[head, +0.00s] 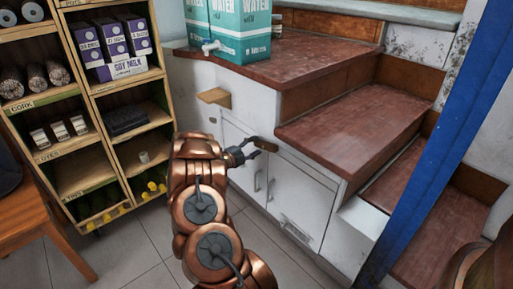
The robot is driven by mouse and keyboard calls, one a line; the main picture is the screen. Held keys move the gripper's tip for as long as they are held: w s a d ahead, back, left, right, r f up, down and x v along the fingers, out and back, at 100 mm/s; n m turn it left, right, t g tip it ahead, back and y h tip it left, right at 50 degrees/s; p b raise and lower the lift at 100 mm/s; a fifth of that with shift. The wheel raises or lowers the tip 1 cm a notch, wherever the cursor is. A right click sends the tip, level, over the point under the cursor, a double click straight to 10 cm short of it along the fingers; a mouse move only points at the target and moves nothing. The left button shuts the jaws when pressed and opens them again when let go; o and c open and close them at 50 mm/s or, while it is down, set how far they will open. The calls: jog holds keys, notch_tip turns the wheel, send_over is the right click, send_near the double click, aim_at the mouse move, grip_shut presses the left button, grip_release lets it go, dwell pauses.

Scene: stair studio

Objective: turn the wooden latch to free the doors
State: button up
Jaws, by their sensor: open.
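The white cabinet under the red-brown steps has two doors. The left door (239,137) is partly hidden by my arm, and the right door (297,202) shows more fully; both look closed, with metal handles. The wooden latch (267,145) is a small dark brown bar at the top of the doors, near where they meet. My gripper (252,148) is open, its dark fingers just left of the latch. I cannot tell whether they touch it, and the gripper hides part of the left door.
A small wooden ledge (214,97) juts from the cabinet wall above my arm. Teal water boxes (228,30) stand on the top step. A stocked wooden shelf (82,185) is at left, and a blue post (437,140) at right. Tiled floor lies clear before the cabinet.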

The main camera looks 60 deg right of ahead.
jog(key=shift+x, duration=0.75)
grip_shut()
